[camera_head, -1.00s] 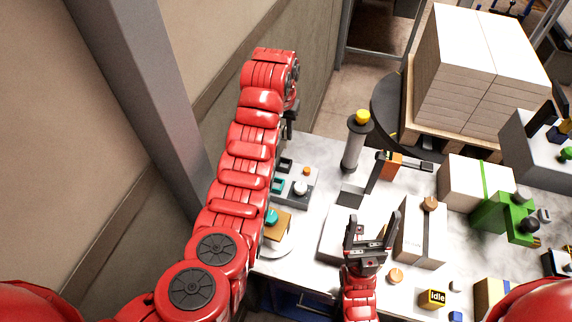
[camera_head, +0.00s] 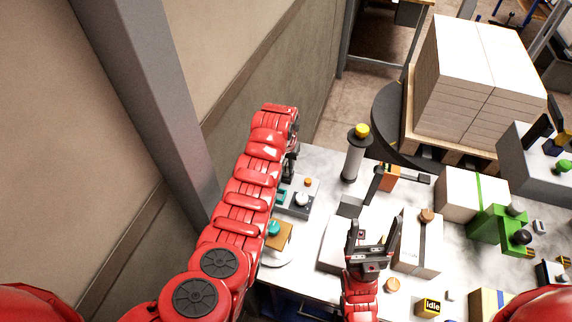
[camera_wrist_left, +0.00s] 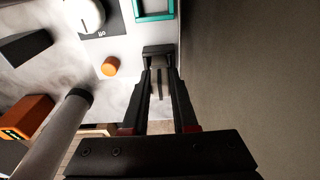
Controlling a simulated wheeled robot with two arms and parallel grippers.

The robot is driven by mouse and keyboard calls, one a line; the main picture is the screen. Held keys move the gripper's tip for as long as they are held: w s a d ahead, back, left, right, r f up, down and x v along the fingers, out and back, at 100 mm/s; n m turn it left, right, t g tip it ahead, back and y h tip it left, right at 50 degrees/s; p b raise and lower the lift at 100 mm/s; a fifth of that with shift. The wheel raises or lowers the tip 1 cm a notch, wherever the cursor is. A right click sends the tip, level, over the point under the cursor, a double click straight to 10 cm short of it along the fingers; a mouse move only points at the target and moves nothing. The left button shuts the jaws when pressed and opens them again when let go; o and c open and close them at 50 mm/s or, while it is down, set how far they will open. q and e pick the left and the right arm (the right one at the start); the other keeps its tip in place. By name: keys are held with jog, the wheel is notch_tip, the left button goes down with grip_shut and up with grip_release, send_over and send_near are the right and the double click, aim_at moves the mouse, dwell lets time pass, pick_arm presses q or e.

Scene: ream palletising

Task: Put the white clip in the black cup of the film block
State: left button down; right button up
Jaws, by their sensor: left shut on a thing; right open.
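My right gripper (camera_head: 372,240) is open and empty, between white boxes at the front middle.
Near the left gripper are a panel with a white knob (camera_head: 301,198), an orange button (camera_head: 308,181) and a teal-rimmed square (camera_wrist_left: 152,9). A yellow-capped cylinder (camera_head: 355,155) stands to their right. A wall runs along the left. Stacked white reams (camera_head: 478,70) stand behind.

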aim_at(286, 164)
pick_arm(q)
jog(key=shift+f, duration=0.1)
jog(key=shift+f, duration=0.15)
jog(key=c, duration=0.7)
grip_release()
jog(key=shift+r, duration=0.2)
jog(key=shift+r, duration=0.15)
jog(key=r+b, duration=0.1)
jog(key=r, duration=0.1)
jog(key=r+b, duration=0.1)
jog(key=r, duration=0.1)
jog(key=shift+s+a+r, duration=0.1)
jog(key=shift+s+r, duration=0.1)
notch_tip(286, 164, up, 7)
jog(key=s+p, duration=0.1)
jog(key=p, duration=0.1)
jog(key=shift+a+r, duration=0.15)
